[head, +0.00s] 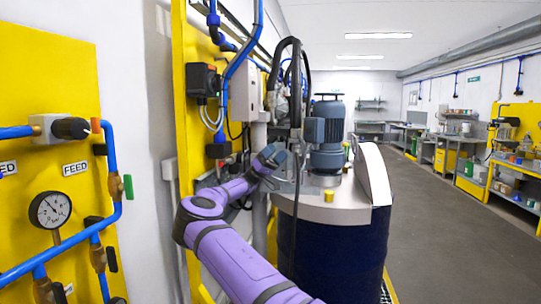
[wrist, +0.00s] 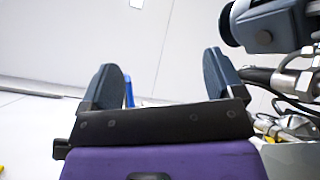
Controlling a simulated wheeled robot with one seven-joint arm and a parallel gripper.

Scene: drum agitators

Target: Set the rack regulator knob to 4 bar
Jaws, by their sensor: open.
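A black regulator knob (head: 72,128) sits on a pale body on the yellow panel at the left of the head view, beside a FEED label. A round white pressure gauge (head: 50,210) is below it; its figures are too small to read. I cannot tell whether this is the rack regulator. My gripper (head: 270,156) is far to the right of this knob, beside the drum's motor. In the wrist view my gripper (wrist: 160,64) has its fingers wide apart with nothing between them. No knob is recognisable in the wrist view.
Blue pipes (head: 113,160) run across the panel near the knob. A dark blue drum (head: 330,245) with a grey motor (head: 327,135) stands right beside my arm. A yellow frame (head: 181,120) carries a black box (head: 203,82) and hoses. The floor (head: 445,220) at right is clear.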

